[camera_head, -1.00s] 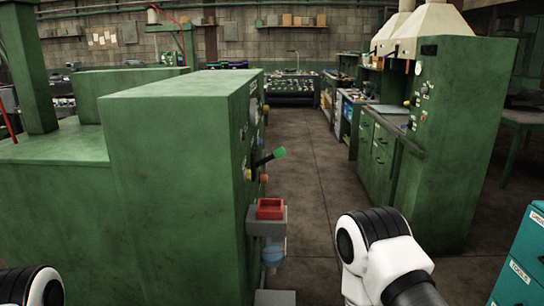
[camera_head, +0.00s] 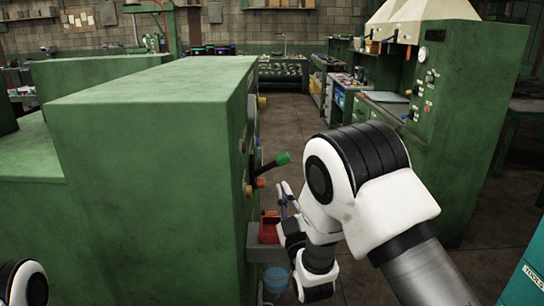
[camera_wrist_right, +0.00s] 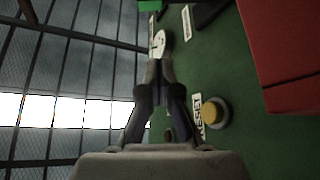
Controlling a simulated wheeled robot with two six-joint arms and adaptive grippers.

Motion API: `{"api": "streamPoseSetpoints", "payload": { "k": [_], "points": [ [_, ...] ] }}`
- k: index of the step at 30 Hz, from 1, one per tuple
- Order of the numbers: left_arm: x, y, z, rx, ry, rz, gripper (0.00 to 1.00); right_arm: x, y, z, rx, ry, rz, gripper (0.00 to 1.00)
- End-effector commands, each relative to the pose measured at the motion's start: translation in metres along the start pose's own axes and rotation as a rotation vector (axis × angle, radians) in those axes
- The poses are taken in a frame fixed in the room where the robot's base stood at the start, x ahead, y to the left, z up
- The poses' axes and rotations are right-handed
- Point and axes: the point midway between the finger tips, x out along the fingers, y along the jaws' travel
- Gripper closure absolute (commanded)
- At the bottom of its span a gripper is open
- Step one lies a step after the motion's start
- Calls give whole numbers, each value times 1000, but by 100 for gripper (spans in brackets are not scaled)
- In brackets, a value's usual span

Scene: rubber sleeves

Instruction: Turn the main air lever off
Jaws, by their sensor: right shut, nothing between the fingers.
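The lever (camera_head: 270,168) with a black arm and a green tip sticks out from the right side face of the big green machine (camera_head: 150,170); I take it for the main air lever. It slants up and away to the right. My right gripper (camera_head: 285,190) is just below and right of the green tip, beside the panel, and looks apart from it. In the right wrist view my right gripper (camera_wrist_right: 158,62) has its fingers together and holds nothing; a white disc (camera_wrist_right: 159,43) lies just beyond the tips. Only a white joint of my left arm shows at the lower left; its gripper is out of view.
A yellow button (camera_wrist_right: 213,112) and several labels sit on the green panel in the wrist view. A red tray (camera_head: 269,228) stands out from the machine below the lever, with a blue container (camera_head: 276,279) under it. The aisle floor (camera_head: 287,120) behind is clear.

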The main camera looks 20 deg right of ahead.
Motion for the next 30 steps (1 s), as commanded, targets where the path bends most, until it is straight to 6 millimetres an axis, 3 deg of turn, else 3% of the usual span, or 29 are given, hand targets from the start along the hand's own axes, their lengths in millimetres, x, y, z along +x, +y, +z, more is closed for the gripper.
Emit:
{"api": "streamPoseSetpoints", "payload": {
  "k": [10, 14, 27, 30],
  "points": [
    [-1, 0, 2, 0, -4, 0, 60, 1, 0, -1, 1, 0, -1, 100],
    [-6, 0, 1, 0, -3, 0, 60, 11, 1, -2, 1, 0, 0, 100],
    [-39, 0, 1, 0, -3, 0, 60, 102, 2, -3, 2, 1, 1, 100],
    [-43, 0, 1, 0, -3, 0, 60, 106, 2, 17, 2, -5, 0, 100]
  ]
}}
